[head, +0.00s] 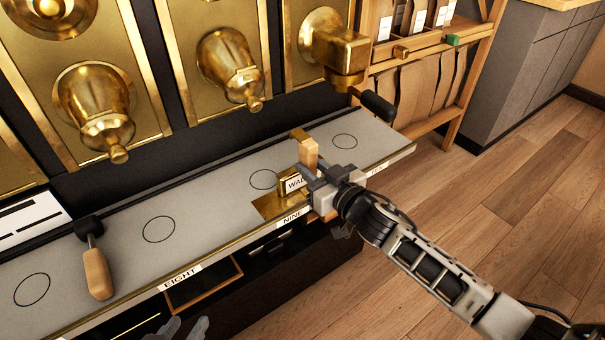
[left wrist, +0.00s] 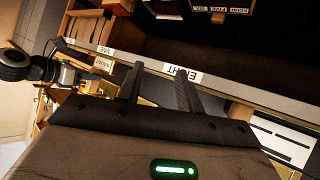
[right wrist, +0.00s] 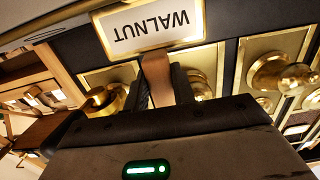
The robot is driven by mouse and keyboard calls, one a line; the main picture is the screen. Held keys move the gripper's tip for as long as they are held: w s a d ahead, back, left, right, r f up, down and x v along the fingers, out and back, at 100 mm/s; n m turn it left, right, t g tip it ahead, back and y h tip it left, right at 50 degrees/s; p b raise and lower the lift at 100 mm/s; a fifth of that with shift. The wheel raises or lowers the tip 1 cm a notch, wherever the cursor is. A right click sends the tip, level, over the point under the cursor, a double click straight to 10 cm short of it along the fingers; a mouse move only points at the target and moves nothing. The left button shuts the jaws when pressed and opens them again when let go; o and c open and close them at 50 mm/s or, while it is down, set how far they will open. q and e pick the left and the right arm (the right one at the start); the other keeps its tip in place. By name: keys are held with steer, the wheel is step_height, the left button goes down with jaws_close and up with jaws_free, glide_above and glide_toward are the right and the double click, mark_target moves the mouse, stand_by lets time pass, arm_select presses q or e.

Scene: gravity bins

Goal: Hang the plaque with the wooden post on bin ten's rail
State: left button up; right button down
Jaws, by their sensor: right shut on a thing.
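The plaque (head: 294,184) has a white card lettered WALNUT in a brass frame, with a wooden post (head: 308,153). My right gripper (head: 312,174) is shut on the post above the counter edge, between the NINE and TEN labels. In the right wrist view the plaque (right wrist: 152,32) is just beyond the fingertips, its lettering upside down, and the post (right wrist: 157,75) is between the fingers. I cannot tell whether the plaque touches the counter. Bin ten's label (head: 377,168) is right of the gripper; its rail is partly hidden by my arm. My left gripper (left wrist: 160,85) is open and empty, low before the counter.
A grey counter (head: 215,185) with printed circles runs under several brass dispensers (head: 228,65). A brass plate (head: 273,207) lies beside the plaque. A wooden-handled tool (head: 97,270) lies at the left. A black-handled crank (head: 378,105) overhangs bin ten. The right-hand floor is clear.

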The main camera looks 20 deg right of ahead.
step_height(320, 180, up, 2)
steer(key=shift+r, duration=0.35)
steer(key=shift+p, duration=0.3)
